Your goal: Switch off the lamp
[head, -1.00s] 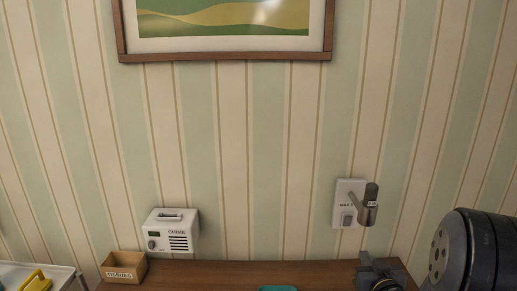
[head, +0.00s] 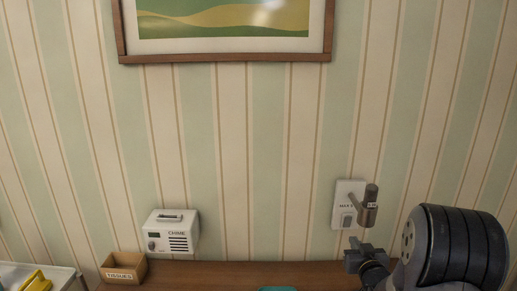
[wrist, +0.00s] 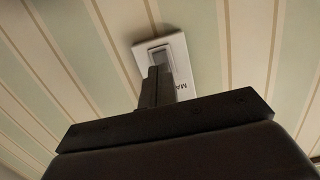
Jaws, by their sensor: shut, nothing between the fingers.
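My gripper (head: 352,252) is shut and empty, just below the plate. In the wrist view the closed fingers (wrist: 157,76) overlap the lower edge of the switch (wrist: 160,58). I cannot tell whether they touch it. The lamp head is not visible in the wrist view.
A wooden tabletop (head: 220,271) runs below the lamp. A framed picture (head: 222,58) hangs above. A yellow object (head: 37,281) lies at far left.

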